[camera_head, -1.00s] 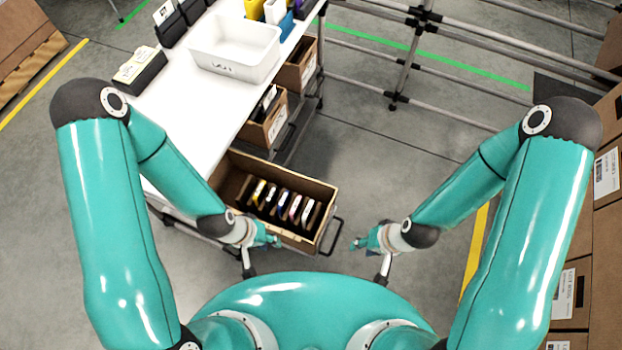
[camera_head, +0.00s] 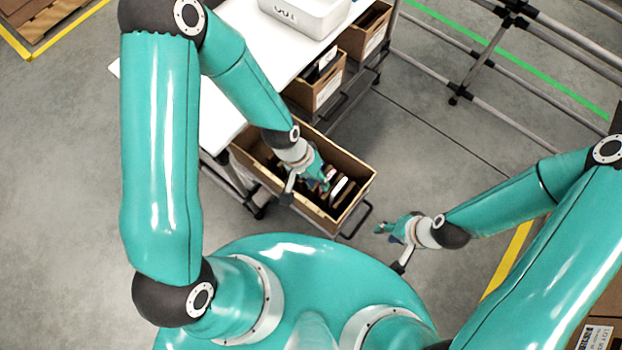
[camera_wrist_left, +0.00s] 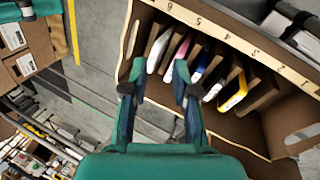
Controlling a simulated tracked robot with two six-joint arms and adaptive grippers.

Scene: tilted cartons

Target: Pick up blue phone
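Several phones stand on edge between brown dividers in a carton (camera_head: 272,181). In the left wrist view, a phone with a blue edge (camera_wrist_left: 202,65) stands between a pink phone (camera_wrist_left: 180,52) and a yellow phone (camera_wrist_left: 233,92); a white phone (camera_wrist_left: 158,50) stands at the left end. My left gripper (camera_head: 324,178) is over the carton and hides part of the row. In the left wrist view its two fingers (camera_wrist_left: 156,76) are apart with nothing between them, in front of the white and pink phones. My right gripper (camera_head: 380,228) is outside the carton, to its right; its finger opening is unclear.
The carton's rim (camera_wrist_left: 240,40) carries numbers. A white table (camera_head: 226,100) stands behind and left of the carton. Two more cartons (camera_head: 318,88) (camera_head: 365,35) sit beyond it. Bare floor (camera_head: 425,150) lies to the right, with metal rails behind.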

